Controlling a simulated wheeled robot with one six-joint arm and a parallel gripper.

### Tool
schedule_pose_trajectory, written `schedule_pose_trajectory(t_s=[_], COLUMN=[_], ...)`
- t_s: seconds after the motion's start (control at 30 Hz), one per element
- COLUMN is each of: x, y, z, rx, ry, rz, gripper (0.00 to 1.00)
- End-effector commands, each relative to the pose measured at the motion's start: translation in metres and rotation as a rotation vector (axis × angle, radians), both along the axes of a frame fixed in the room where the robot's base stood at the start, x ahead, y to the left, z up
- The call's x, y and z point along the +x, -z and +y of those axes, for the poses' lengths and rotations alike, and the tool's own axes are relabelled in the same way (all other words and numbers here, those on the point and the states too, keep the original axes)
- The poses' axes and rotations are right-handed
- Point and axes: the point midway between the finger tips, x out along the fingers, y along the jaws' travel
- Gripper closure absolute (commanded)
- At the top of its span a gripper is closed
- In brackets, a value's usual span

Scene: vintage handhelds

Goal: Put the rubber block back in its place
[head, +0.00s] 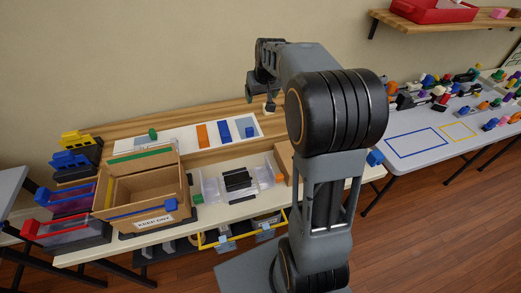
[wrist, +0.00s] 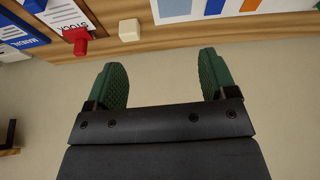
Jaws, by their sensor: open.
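My gripper (wrist: 163,62) is open, with its two green pads wide apart and nothing between them. It is over the back of the workbench in the head view (head: 250,95), partly hidden by my arm. In the wrist view a small cream block (wrist: 130,30) sits at the edge of the wooden back ledge, beyond the pads and apart from them.
A white board with coloured strips (head: 180,137) lies on the ledge (head: 160,114). An open cardboard box (head: 124,209) and a clear tray (head: 212,187) stand on the bench. A table with several small parts (head: 410,155) is at right. A red bin (head: 420,12) is on a shelf.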

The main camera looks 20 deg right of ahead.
Motion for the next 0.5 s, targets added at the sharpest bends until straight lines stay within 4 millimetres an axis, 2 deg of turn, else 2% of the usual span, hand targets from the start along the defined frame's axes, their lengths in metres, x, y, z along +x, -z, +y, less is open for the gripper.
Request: schedule_pose_trajectory(t_s=[0.03, 0.1, 0.3, 0.4, 0.5], x=[-0.028, -0.064, -0.156, -0.190, -0.214], y=[-0.012, -0.018, -0.012, -0.003, 0.006], z=[0.020, 0.041, 0.082, 0.092, 0.098], rx=[-0.001, -0.001, -0.002, -0.002, -0.003], ry=[-0.015, -0.029, -0.064, -0.076, -0.084], rz=[-0.004, 0.000, 0.012, 0.016, 0.019], gripper=[0.22, 0.22, 0.22, 0.22, 0.22])
